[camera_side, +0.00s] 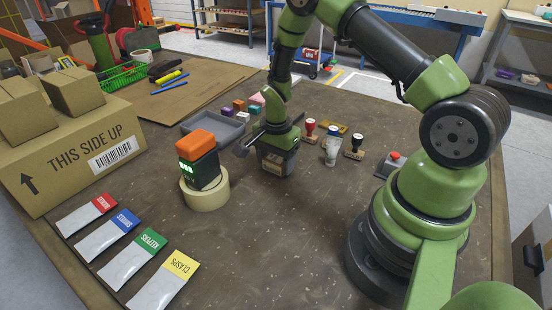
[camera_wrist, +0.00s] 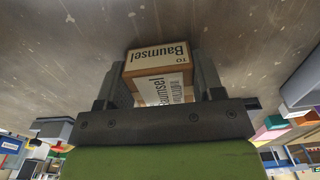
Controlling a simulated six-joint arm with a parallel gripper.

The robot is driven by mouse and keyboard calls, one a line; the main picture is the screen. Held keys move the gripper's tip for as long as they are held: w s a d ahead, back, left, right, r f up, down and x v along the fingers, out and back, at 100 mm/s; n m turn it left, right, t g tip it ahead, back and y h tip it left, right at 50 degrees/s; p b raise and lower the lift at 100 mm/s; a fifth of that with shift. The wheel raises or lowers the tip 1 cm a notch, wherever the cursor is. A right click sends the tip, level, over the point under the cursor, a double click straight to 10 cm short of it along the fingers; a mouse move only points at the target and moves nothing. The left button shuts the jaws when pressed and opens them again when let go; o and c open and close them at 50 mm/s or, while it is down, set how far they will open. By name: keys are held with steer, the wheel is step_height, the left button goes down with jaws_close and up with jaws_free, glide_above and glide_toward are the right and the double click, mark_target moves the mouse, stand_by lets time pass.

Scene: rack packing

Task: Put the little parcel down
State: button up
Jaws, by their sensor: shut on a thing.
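My gripper (camera_side: 277,166) is shut on the little parcel (camera_side: 270,161), a small brown box that its jaws partly hide in the side view. In the wrist view, the little parcel (camera_wrist: 158,60) sits between the two fingers of my gripper (camera_wrist: 161,78). White labels on it read "Baumsel". The parcel is low over the brown table (camera_side: 290,230); I cannot tell whether its underside touches the top.
A tape roll (camera_side: 205,194) carries an orange-topped device (camera_side: 199,160) on the left.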

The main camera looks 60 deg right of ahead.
steer(key=o, duration=0.9)
steer(key=shift+o, duration=0.2)
steer(key=shift+r, duration=0.1)
step_height(320, 180, up, 12)
step_height(320, 180, up, 12)
steer(key=n+t, duration=0.3)
steer(key=n, duration=0.2)
glide_above(276, 158)
steer(key=s+a, duration=0.4)
steer(key=a, duration=0.2)
steer(key=s+a+r+n+t+y, duration=0.1)
steer(key=s+a+r+n+t, duration=0.1)
steer(key=s, duration=0.4)
steer(key=s+a+r+n+t+y, duration=0.1)
steer(key=s+a+r+n+t, duration=0.1)
steer(key=s+n, duration=0.4)
step_height(276, 158, up, 2)
steer(key=shift+s+a+r+n, duration=0.2)
steer(key=shift+a+n, duration=0.3)
steer(key=shift+a, duration=0.4)
